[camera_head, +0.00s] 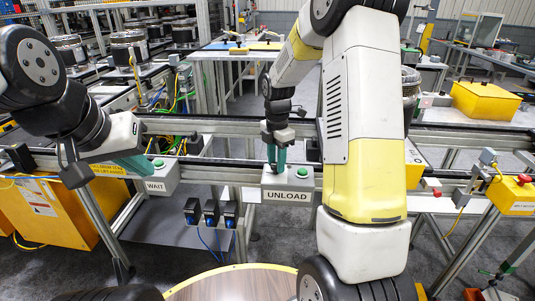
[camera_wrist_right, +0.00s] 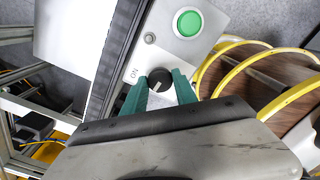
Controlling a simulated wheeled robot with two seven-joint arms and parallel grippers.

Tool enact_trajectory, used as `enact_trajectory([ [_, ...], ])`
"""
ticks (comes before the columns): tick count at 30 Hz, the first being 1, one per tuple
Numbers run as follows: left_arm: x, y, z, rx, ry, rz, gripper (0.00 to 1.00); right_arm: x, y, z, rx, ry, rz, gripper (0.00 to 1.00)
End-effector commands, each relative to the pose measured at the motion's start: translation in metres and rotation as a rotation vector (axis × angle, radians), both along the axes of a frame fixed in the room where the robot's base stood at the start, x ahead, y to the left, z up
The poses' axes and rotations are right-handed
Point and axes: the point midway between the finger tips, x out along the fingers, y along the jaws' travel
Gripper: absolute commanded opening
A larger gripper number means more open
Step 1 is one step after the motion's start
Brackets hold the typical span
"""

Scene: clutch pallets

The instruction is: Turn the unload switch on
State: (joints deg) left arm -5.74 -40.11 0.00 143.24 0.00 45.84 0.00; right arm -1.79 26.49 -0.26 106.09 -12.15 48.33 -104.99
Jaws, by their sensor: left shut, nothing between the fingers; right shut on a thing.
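The unload switch box (camera_head: 288,184) is a grey box labelled UNLOAD on the rail in the head view. Its black rotary knob (camera_wrist_right: 158,83) shows in the right wrist view beside the letters ON, below a green button (camera_wrist_right: 187,22). My right gripper (camera_wrist_right: 160,88) has its green fingers around the knob, one on each side, shut on it. In the head view the right gripper (camera_head: 276,160) reaches down onto the box and hides the knob. My left gripper (camera_head: 140,165) is shut and empty, by the WAIT box (camera_head: 160,178).
The aluminium conveyor rail (camera_head: 235,173) runs across the scene. A yellow box with a red button (camera_head: 515,190) stands at the right. Clutch parts (camera_head: 128,48) sit on the back left conveyor. A round wooden table top (camera_head: 235,284) lies at the front.

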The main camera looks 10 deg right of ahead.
Motion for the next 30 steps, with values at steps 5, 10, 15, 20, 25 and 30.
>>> enact_trajectory([
  [5, 0.0, 0.0, 0.0, 0.0, 0.0, 0.0, 0.0, 0.0004, -0.0001, 0.0006, 0.0, -0.001, -0.118, 0.0],
  [10, 0.0, 0.0, 0.0, 0.0, 0.0, 0.0, 0.0, 0.0005, -0.0001, 0.0007, 0.0, -0.002, -0.271, 0.0],
  [15, 0.0, 0.0, 0.0, 0.0, 0.0, 0.0, 0.0, 0.0006, -0.0001, 0.0008, 0.0, -0.002, -0.434, 0.0],
  [20, 0.0, 0.0, 0.0, 0.0, 0.0, 0.0, 0.0, 0.0007, 0.0002, 0.0009, 0.001, -0.002, -0.582, 0.0],
  [25, 0.0, 0.0, 0.0, 0.0, 0.0, 0.0, 0.0, 0.0007, 0.0003, 0.001, 0.001, -0.003, -0.726, 0.0],
  [30, 0.0, 0.0, 0.0, 0.0, 0.0, 0.0, 0.0, 0.0008, 0.0002, 0.001, 0.001, -0.003, -0.841, 0.0],
])
